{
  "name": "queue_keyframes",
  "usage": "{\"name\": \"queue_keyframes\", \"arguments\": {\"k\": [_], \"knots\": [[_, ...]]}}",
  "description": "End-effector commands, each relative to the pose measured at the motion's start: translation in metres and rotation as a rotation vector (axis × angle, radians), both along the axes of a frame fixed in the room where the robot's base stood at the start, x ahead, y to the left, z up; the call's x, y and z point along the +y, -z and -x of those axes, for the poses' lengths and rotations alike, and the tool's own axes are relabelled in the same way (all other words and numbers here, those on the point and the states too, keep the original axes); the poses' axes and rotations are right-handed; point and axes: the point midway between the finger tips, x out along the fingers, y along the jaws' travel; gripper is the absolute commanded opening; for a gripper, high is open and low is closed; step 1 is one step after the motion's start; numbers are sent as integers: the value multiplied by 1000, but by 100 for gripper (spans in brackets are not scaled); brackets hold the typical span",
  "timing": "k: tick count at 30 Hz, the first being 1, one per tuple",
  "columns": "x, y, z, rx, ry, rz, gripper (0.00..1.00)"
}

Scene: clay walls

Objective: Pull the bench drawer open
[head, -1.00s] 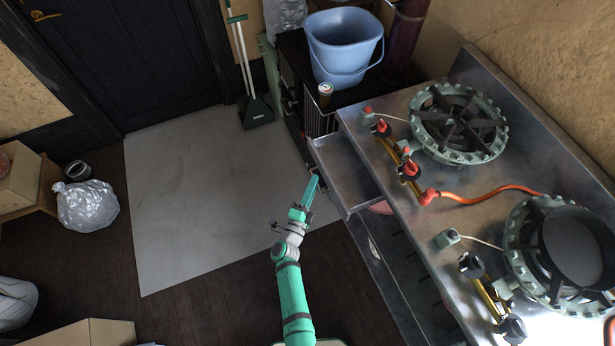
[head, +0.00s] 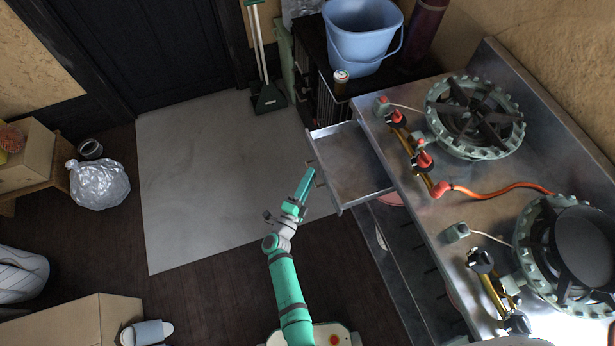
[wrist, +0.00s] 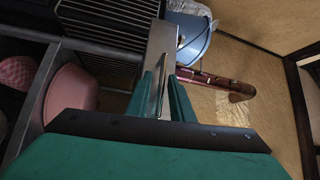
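The bench drawer (head: 350,165) is a shallow, empty metal drawer. It stands well out from the left side of the steel bench (head: 425,205). My gripper (head: 312,173) is at the middle of the drawer's front, at its handle (head: 309,163). In the wrist view, the green fingers (wrist: 163,98) stand on either side of a narrow metal part of the drawer (wrist: 160,60). The fingers look closed on the handle, though the contact itself is partly hidden.
The bench top carries two gas burners (head: 475,118) and an orange hose (head: 490,190). A blue bucket (head: 360,40) and a can (head: 341,80) stand on a dark cabinet behind the drawer. The grey floor mat (head: 215,170) to the left is clear.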

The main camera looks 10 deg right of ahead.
Motion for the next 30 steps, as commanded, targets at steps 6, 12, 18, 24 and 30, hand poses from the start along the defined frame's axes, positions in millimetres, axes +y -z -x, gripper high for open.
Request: {"name": "queue_keyframes", "arguments": {"k": [6,12,18,24,30], "knots": [[2,-1,-1,-1,-4,0,26],[6,0,3,-1,-8,0,26],[22,4,29,0,-9,0,26],[41,9,61,0,-7,1,26],[54,12,83,-1,-5,0,26]]}}
